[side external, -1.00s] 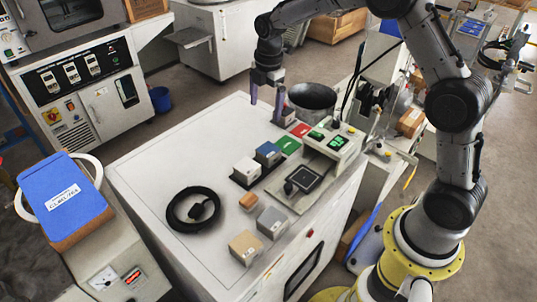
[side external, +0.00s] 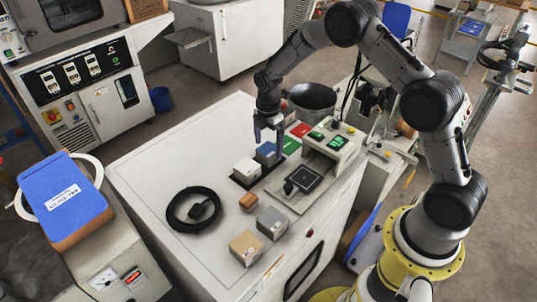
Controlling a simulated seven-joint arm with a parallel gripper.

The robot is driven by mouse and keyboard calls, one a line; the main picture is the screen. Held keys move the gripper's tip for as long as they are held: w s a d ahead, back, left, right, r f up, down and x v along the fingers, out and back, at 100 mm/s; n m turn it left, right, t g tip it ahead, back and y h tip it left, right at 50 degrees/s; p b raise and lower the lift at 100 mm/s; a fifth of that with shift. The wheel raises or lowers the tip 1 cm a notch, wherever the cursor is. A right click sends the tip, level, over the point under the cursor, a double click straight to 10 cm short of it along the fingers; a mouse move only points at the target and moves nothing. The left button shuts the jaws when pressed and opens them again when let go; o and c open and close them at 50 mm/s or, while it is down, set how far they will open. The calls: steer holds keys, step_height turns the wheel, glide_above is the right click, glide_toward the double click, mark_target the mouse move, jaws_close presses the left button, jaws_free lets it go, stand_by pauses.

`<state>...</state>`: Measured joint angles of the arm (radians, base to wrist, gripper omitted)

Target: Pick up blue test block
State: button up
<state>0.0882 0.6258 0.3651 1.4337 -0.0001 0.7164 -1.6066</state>
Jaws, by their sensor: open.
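The blue test block (side external: 265,153) stands on a dark base on the white cabinet top, between a white block (side external: 246,170) and the green plate. My gripper (side external: 267,138) points down at the blue block's far side, and its fingers overlap the block's upper edge in the picture. The fingers are open. I cannot tell whether they straddle the block or touch it.
A test device (side external: 333,140) with green displays and a plate with a dark square (side external: 303,179) stand to the right. A tan block (side external: 246,247), a grey block (side external: 271,223), a small orange block (side external: 248,202) and a coiled black cable (side external: 193,209) lie nearer. A black bucket (side external: 312,97) stands behind.

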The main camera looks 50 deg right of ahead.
mark_target(268, 149)
steer(key=shift+d+f, duration=0.1)
steer(key=shift+f, duration=1.9)
steer(key=shift+w+r, duration=0.1)
jaws_close()
